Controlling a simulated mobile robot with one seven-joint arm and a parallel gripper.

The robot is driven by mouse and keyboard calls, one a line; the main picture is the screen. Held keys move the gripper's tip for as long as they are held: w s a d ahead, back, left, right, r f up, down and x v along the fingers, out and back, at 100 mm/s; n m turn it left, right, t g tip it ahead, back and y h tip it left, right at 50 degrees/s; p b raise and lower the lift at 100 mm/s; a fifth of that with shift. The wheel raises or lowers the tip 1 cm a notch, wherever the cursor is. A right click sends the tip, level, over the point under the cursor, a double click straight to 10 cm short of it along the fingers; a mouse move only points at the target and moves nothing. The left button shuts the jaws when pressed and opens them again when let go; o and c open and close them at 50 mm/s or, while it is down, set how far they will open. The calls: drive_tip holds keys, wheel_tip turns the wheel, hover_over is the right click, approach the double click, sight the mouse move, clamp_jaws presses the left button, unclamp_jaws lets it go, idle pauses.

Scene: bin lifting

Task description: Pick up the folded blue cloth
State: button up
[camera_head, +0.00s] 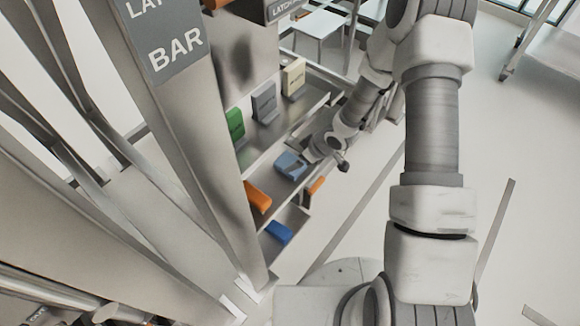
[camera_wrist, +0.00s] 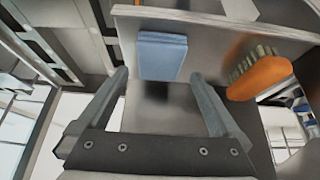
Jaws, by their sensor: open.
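The folded blue cloth (camera_wrist: 162,56) lies on a metal shelf, straight ahead of my gripper (camera_wrist: 160,82) in the wrist view. It also shows in the head view (camera_head: 290,165), at the end of my arm. My gripper is open, with one finger on each side of the line to the cloth. The jaws are empty, and the cloth appears to sit just beyond the fingertips. In the head view my gripper (camera_head: 308,153) is at the right edge of the shelf, beside the cloth; its fingers are partly hard to make out.
An orange brush (camera_wrist: 260,74) with bristles lies right of the cloth in the wrist view. In the head view, green (camera_head: 235,124), grey (camera_head: 264,102) and cream (camera_head: 294,78) items stand on the shelf above. A blue item (camera_head: 278,232) lies lower. Open floor lies right of the shelves.

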drive_tip(key=b+x, duration=0.2)
drive_tip(key=x, duration=0.2)
drive_tip(key=shift+f, duration=0.35)
drive_tip(key=shift+w+a+f, duration=0.1)
drive_tip(key=shift+f, duration=0.1)
drive_tip(key=c, duration=1.1)
wheel_tip(320, 180, up, 5)
drive_tip(key=shift+f+p, duration=0.1)
drive_tip(key=shift+p, duration=1.05)
drive_tip(key=s+d+r+p, duration=0.3)
drive_tip(key=s+d+r, duration=0.3)
drive_tip(key=s+d, duration=0.2)
drive_tip(key=shift+s+d, duration=0.15)
drive_tip(key=shift+r, duration=0.15)
